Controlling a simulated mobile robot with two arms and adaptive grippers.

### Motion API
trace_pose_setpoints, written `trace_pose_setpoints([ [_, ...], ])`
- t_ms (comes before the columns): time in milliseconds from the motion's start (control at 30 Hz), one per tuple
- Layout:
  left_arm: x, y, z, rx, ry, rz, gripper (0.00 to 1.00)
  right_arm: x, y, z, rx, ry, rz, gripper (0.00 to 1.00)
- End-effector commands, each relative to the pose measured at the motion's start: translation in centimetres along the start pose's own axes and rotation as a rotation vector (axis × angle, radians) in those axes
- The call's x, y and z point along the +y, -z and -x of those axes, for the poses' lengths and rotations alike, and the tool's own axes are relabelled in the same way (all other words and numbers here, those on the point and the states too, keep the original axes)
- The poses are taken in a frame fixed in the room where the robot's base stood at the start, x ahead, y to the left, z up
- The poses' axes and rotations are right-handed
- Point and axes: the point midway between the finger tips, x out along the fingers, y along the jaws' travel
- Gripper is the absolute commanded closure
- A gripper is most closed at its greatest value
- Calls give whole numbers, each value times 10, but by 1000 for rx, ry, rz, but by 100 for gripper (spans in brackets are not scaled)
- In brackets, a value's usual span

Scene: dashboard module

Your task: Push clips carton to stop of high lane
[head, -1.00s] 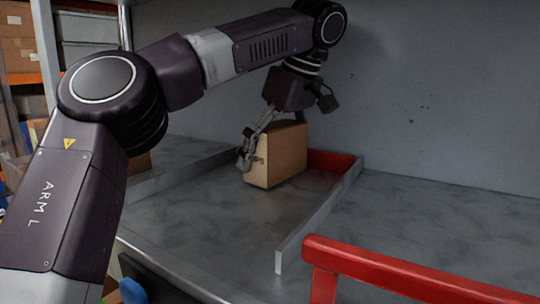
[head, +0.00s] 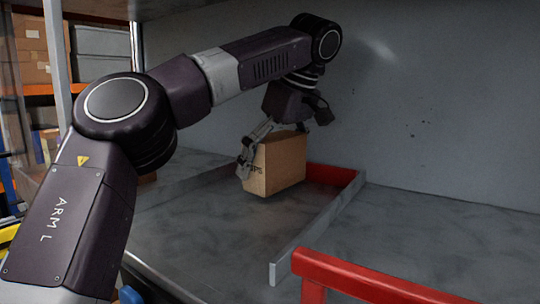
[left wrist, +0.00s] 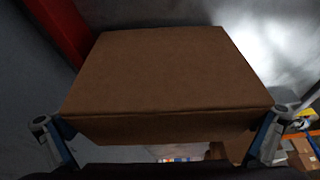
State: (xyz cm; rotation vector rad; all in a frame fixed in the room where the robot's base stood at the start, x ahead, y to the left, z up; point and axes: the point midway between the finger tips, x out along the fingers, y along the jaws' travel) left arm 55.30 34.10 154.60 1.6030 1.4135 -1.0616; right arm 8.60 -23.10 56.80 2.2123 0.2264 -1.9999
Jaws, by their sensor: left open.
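The brown clips carton (head: 280,164) stands upright in a lane on the grey shelf, with part of its lettering showing on the near face. The red stop (head: 334,175) crosses the far end of the lane, partly hidden behind the carton. I cannot tell whether they touch. My left gripper (head: 246,158) is open at the carton's near left side. In the left wrist view, the carton (left wrist: 165,75) lies between the spread fingers of my left gripper (left wrist: 158,132), and the red stop (left wrist: 58,28) shows beyond it. My right gripper is out of view.
A low grey divider (head: 315,228) bounds the lane on the right, and another (head: 185,186) on the left. A red rail (head: 360,277) stands in the right foreground. The shelf right of the lane is bare. A grey wall (head: 420,110) rises behind.

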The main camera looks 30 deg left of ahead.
Motion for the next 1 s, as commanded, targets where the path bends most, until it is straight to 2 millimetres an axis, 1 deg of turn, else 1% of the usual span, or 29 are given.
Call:
trace_pose_setpoints([
  [33, 3, 0, 3, 2, -11, 4, 0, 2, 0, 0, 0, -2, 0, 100],
  [133, 1, 0, 14, 4, -13, 5, 0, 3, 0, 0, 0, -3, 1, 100],
  [233, -2, 0, 30, 5, -15, 6, 0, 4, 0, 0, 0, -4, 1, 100],
  [467, -7, -1, 60, 5, -15, 4, 0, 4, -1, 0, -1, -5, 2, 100],
  [800, -11, -1, 79, 1, -7, 2, 0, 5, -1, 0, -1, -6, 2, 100],
  [1000, -12, -2, 86, 0, -12, 1, 0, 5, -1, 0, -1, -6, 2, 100],
])
